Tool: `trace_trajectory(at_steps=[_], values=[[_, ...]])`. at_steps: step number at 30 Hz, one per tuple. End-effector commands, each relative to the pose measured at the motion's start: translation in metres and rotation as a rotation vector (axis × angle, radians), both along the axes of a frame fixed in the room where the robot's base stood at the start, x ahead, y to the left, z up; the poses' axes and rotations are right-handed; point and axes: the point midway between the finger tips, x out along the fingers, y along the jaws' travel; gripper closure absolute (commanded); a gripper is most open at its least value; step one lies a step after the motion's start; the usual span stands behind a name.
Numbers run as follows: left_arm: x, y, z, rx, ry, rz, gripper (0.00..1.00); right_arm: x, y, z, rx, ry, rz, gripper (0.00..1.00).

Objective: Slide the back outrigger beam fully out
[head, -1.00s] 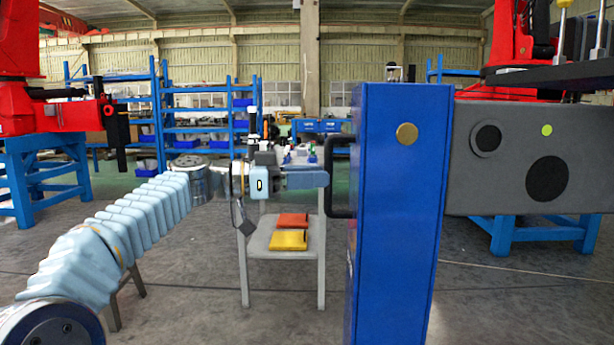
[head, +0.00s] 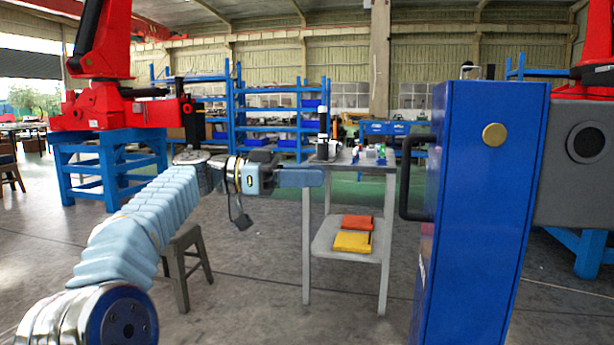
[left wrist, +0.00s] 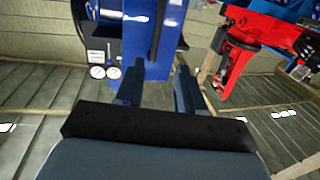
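A tall blue block (head: 482,215) with a brass-coloured disc stands right of centre in the head view. A black bar handle (head: 404,180) is on its left side. I cannot tell for sure whether this block is part of the back outrigger beam. My left gripper (head: 318,177) is left of the handle, apart from it and empty. In the left wrist view its two fingers (left wrist: 160,68) stand apart, with a blue surface (left wrist: 150,45) beyond them. My right gripper is out of view.
A grey body (head: 575,165) adjoins the blue block on the right. A small table (head: 320,240) with orange and yellow items on its lower shelf stands behind my gripper. A stool (head: 186,262) is at left. A red crane on a blue stand (head: 110,165) is farther back.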

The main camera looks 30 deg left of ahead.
Motion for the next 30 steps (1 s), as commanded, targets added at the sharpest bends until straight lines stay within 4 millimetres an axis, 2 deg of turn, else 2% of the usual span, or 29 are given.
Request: trace_trajectory(at_steps=[8,11,15,18,23,30], values=[[0.0,0.0,0.002,0.0,0.0,0.0,0.61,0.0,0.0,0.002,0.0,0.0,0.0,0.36],[0.002,-0.006,0.017,-0.003,0.002,0.0,0.61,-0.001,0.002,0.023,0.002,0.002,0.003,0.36],[0.007,-0.022,0.038,-0.005,0.001,-0.001,0.61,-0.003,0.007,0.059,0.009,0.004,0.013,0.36],[0.01,-0.03,0.041,-0.003,0.001,0.001,0.61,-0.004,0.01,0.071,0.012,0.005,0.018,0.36],[0.015,-0.042,0.036,-0.001,0.0,0.002,0.61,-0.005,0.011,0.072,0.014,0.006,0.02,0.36],[0.038,-0.085,0.037,0.001,0.0,0.0,0.61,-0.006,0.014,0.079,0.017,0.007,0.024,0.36]])
